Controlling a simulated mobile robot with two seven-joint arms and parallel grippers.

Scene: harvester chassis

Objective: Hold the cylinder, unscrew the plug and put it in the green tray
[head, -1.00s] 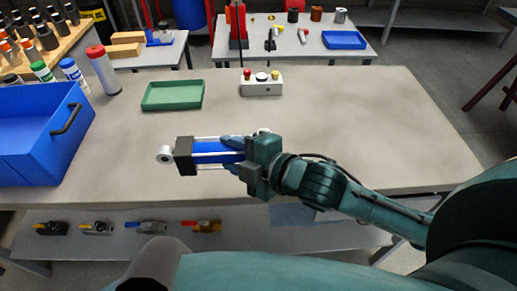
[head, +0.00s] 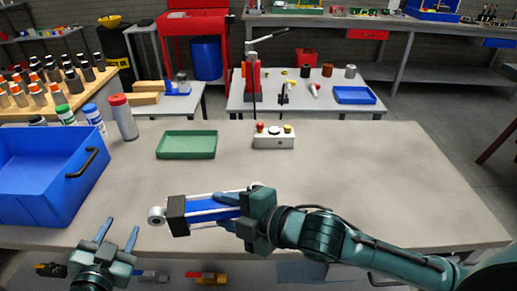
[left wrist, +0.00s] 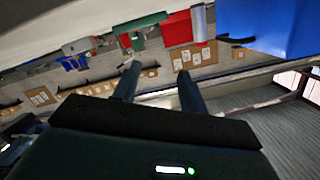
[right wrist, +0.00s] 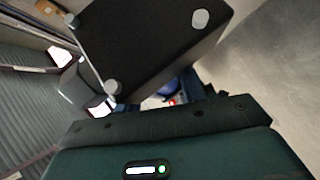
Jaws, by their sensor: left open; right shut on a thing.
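The cylinder (head: 225,213) has a blue barrel, silver rods, a black end block and a round silver eye at its left end. My right gripper (head: 250,208) is shut on it and holds it level near the table's front edge. In the right wrist view the cylinder's dark end block (right wrist: 150,45) with round silver rod ends fills the upper part. I cannot make out the plug. My left gripper (head: 119,234) is open and empty at the front left, apart from the cylinder; its two fingers (left wrist: 155,88) show in the left wrist view. The green tray (head: 187,145) looks empty on the table.
A blue bin (head: 40,205) with a black handle stands at the table's left. Bottles, one with a red cap (head: 122,118), stand behind it. A button box (head: 274,141) sits right of the tray. The table's right half (head: 390,180) is clear.

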